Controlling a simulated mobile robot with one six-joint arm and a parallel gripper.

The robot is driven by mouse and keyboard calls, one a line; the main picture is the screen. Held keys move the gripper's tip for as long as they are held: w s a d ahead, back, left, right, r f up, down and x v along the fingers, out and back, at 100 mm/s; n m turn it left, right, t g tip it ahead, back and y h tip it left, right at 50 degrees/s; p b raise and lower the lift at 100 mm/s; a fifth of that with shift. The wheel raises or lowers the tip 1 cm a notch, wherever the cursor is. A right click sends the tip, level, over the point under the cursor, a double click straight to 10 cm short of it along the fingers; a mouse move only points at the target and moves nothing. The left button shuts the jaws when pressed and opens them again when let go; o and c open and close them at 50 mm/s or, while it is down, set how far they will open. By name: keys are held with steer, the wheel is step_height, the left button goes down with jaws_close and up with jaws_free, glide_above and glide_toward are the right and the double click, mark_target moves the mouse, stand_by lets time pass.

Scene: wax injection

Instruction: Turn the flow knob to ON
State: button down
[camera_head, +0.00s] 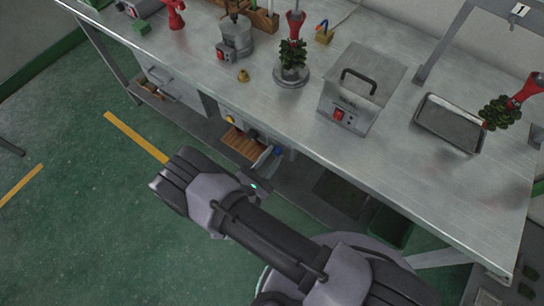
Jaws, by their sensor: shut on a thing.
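My gripper (269,155) is at the right end of this panel, by the blue part, partly hidden behind my arm. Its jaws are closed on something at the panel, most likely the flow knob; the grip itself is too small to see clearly.
On the metal bench (190,65) stand a grey box with a handle (360,90), a shallow tray (448,122), a wax tree on a round base (291,60) and a metal pot (236,38). The green floor at left is open.

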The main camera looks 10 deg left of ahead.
steer(key=m+b, duration=0.1)
steer(key=m, duration=0.4)
steer(key=shift+f+m, duration=0.15)
steer(key=shift+m, duration=0.25)
steer(key=m+b, duration=0.1)
steer(key=m, duration=0.4)
steer(key=shift+h, duration=0.4)
steer(key=c, duration=1.1)
jaws_free()
steer(key=shift+c, duration=0.2)
steer(key=shift+s, duration=0.1)
steer(key=r+p+v, duration=0.1)
steer(key=p+v, duration=0.1)
steer(key=v, duration=1.5)
steer(key=shift+f+p, duration=0.3)
steer(key=shift+f, duration=0.2)
